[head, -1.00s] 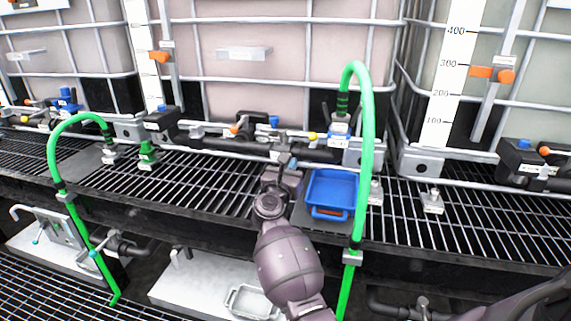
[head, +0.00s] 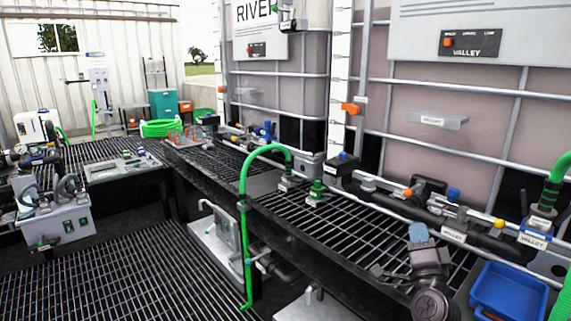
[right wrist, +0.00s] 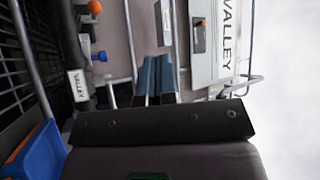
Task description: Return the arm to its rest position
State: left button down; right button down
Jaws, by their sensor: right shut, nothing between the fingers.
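My right gripper (head: 418,233) is at the lower right of the head view, above the black grating shelf, in front of the VALLEY tank's pipework. In the right wrist view its two blue-grey fingers (right wrist: 157,76) are together with nothing between them. Behind them is the VALLEY tank (head: 450,160), with its VALLEY sign also in the right wrist view (right wrist: 229,45). Part of my right arm shows below the gripper, at the bottom edge. My left gripper is not in view.
A blue tray (head: 508,291) is right of the gripper on the grating shelf (head: 375,232). Green hoses arch at the shelf's left part (head: 245,190) and at the right edge (head: 557,180). A black pipe with valves (head: 385,197) runs behind. An open grating floor (head: 140,275) lies lower left.

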jog(key=s+a+f+n+g+y+p, duration=0.1)
jog(key=s+a+f+n+g+y, duration=0.15)
jog(key=s+f+n, duration=0.5)
jog(key=s+a+f+n+g+y+p, duration=0.1)
jog(key=s+f+n+g+y, duration=0.1)
jog(key=s+f+n+g, duration=0.4)
jog(key=s+f+g+p, duration=0.1)
jog(key=s+f, duration=0.3)
jog(key=s, duration=0.4)
jog(key=s+d+f+n+g+h+p, duration=0.1)
jog(key=s+f, duration=0.3)
jog(key=s, duration=0.5)
jog(key=s+f+n+g+p, duration=0.1)
jog(key=s+f, duration=0.3)
jog(key=s, duration=0.5)
jog(key=shift+d+f, duration=0.2)
jog(key=shift+f, duration=0.1)
jog(key=shift+s+n, duration=0.1)
jog(key=shift+n, duration=0.15)
